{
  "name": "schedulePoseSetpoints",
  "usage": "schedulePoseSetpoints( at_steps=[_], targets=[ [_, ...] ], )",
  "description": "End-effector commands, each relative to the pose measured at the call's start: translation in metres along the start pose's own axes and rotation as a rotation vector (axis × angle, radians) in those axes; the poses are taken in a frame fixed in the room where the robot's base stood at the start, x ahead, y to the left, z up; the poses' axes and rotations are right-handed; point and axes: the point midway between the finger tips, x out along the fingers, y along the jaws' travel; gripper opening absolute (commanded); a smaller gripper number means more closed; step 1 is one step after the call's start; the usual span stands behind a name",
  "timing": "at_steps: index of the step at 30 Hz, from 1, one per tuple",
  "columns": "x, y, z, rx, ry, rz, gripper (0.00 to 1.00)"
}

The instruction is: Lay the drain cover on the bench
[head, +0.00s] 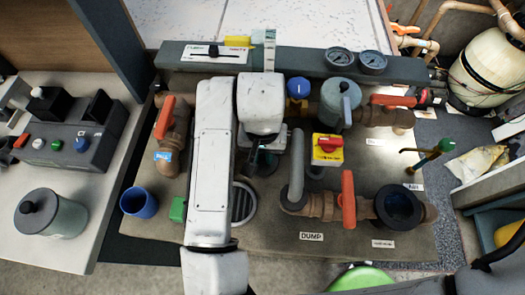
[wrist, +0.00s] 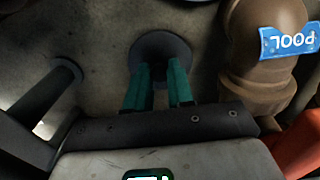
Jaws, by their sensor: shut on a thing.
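My gripper (head: 264,160) hangs over the brown deck in the head view, partly hidden by my white arm. In the wrist view its teal fingers (wrist: 163,72) are shut on a dark grey round disc (wrist: 160,47), which seems to be the drain cover. No slats show on it. Whether it touches the deck cannot be told. In the head view the disc is hidden behind my arm. A slatted round grille (head: 243,203) lies on the deck below my gripper, partly covered by my arm. The pale bench (head: 88,182) stands at the left.
The bench holds a control box (head: 75,140) and a lidded grey jar (head: 50,217). Brown pipes with red-orange handles (head: 348,199), a grey upright pipe (head: 297,165) and a yellow-red switch (head: 327,149) crowd the deck. A blue cup (head: 139,202) stands at its left edge.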

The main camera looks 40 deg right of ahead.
Motion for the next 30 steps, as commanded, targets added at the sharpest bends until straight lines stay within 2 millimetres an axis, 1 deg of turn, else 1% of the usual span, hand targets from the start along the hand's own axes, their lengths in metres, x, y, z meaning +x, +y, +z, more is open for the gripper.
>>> schedulePoseSetpoints(
  at_steps=[3, 4, 12, 19, 23, 26, 30],
  targets=[
    [0.004, 0.0, 0.0, 0.0, 0.0, 0.0, 0.0],
    [0.004, 0.0, 0.0, 0.0, 0.0, 0.0, 0.23],
    [0.002, 0.0, 0.0, 0.0, 0.0, 0.0, 0.48],
    [0.002, 0.0, 0.0, 0.0, 0.0, 0.0, 0.48],
    [-0.005, 0.0, 0.0, 0.0, 0.001, -0.001, 0.48],
    [-0.02, 0.0, -0.001, 0.001, 0.003, -0.002, 0.48],
    [-0.049, -0.001, -0.001, 0.001, 0.003, -0.004, 0.48]
  ],
)
